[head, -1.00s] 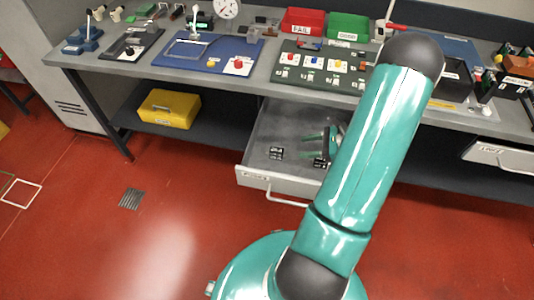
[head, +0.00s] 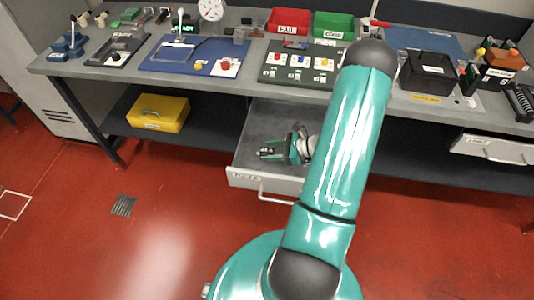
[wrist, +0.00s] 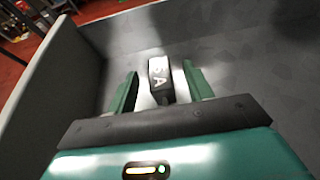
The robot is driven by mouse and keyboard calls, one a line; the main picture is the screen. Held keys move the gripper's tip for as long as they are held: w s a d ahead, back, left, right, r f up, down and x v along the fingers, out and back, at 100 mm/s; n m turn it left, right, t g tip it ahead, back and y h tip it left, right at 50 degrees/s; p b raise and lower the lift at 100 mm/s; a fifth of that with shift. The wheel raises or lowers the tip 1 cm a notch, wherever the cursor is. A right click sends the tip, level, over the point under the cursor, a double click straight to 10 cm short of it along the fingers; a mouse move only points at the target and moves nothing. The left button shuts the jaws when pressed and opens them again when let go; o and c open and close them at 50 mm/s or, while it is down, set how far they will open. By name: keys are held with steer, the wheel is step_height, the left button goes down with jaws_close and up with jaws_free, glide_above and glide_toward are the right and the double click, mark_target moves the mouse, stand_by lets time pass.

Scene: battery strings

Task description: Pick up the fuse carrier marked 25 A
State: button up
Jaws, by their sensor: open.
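A black fuse carrier (wrist: 160,80) with white lettering lies in the open drawer. In the wrist view I can read "5 A"; I cannot make out whether a digit stands before it. My gripper (wrist: 160,72) is open, with one green finger on each side of the carrier and gaps showing. I cannot tell how far down the fingers reach. In the head view my gripper (head: 272,152) is low inside the drawer (head: 240,180), over a dark carrier that is mostly hidden. The second carrier's place is covered by my arm.
The drawer's side wall stands close on the left in the wrist view. The workbench (head: 130,62) overhangs the drawer's back. A yellow case (head: 158,113) sits on the lower shelf at left. Red floor in front is clear.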

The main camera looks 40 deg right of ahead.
mark_target(268, 150)
steer(key=x, duration=0.4)
jaws_close()
steer(key=shift+r, duration=0.15)
